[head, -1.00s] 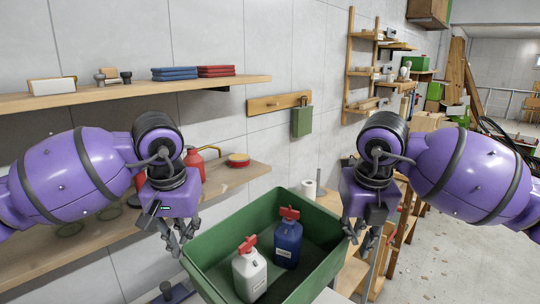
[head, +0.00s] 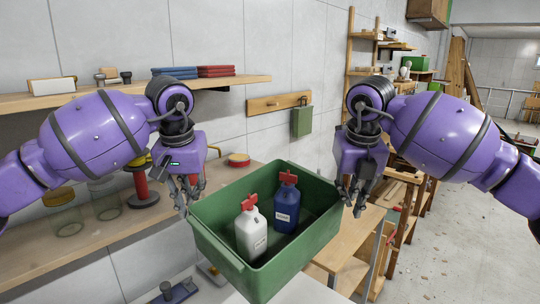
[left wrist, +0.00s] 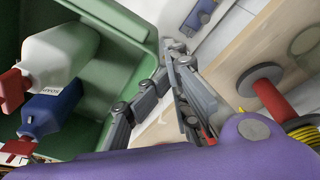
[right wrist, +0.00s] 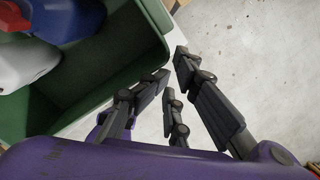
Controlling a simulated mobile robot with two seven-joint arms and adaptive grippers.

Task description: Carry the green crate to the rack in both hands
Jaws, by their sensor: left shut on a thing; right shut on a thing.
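The green crate (head: 222,206) is held in front of me between my two grippers, over a white surface. A white bottle (head: 251,232) and a blue bottle (head: 287,207), both with red tops, stand inside it. My left gripper (head: 188,198) is shut at the crate's left rim. In the left wrist view the crate wall (left wrist: 128,55) runs up to its fingers. My right gripper (head: 352,198) is shut at the right rim. The crate wall (right wrist: 95,88) also shows beside its fingers in the right wrist view. The exact contact at both rims is partly hidden.
A wooden rack (head: 350,243) stands just right of the crate. A wall shelf (head: 130,90) with books runs along the left, above a wooden bench (head: 80,235) with jars and a red spool (head: 141,188). The floor (head: 460,220) at the right is open.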

